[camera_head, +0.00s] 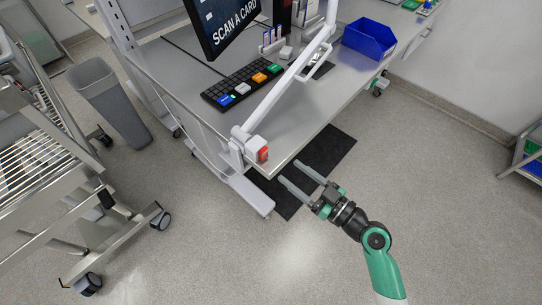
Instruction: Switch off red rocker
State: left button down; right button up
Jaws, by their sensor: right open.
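The red rocker (263,154) is a small red switch on the face of a white box at the table's near corner, by the foot of a white jointed arm. It looks too small to tell which way it is tipped. My right gripper (289,172) comes in from the lower right. Its two grey fingers are apart and empty, pointing up and left toward the table corner. The fingertips are a little right of and below the rocker, apart from it in the picture. My left gripper is not in view.
The steel table (300,115) holds a keyboard (235,85) with coloured keys, a monitor (225,22) and a blue bin (369,40). A grey waste bin (108,100) and a wire-shelf cart (45,150) stand left. A black mat (325,152) lies below. Floor at right is clear.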

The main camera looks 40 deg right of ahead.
aim_at(265, 152)
jog(key=x, duration=0.8)
jog(key=shift+w, duration=0.3)
jog(key=shift+c, duration=0.3)
grip_shut()
